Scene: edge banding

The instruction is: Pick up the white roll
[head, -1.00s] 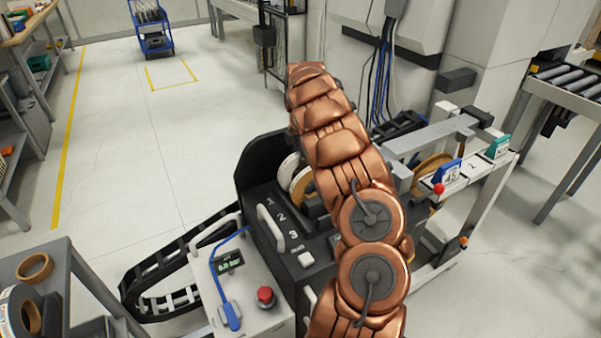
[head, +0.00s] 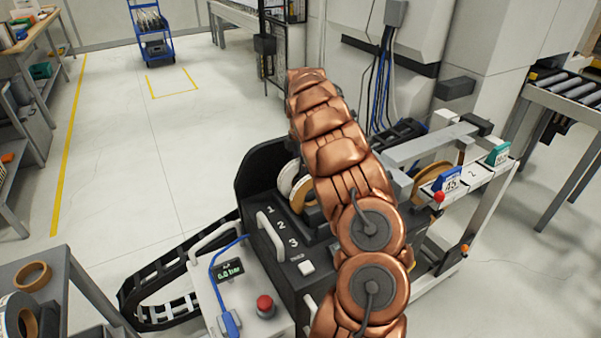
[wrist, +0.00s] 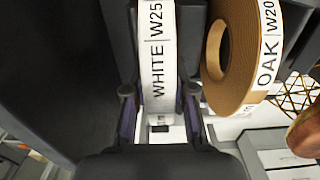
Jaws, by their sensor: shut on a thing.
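The white roll (wrist: 157,62) stands on edge in the wrist view, its band printed "WHITE | W25" facing the camera. My gripper (wrist: 160,100) has one finger on each side of this band and is shut on it. In the head view the white roll (head: 289,176) shows as a pale rim inside the black machine, partly hidden by my copper arm. My gripper's fingers are hidden in the head view.
A roll marked "OAK | W20" (wrist: 246,55) stands close on the right of the white roll. Dark machine walls flank the rolls. Open floor (head: 130,150) lies to the left.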

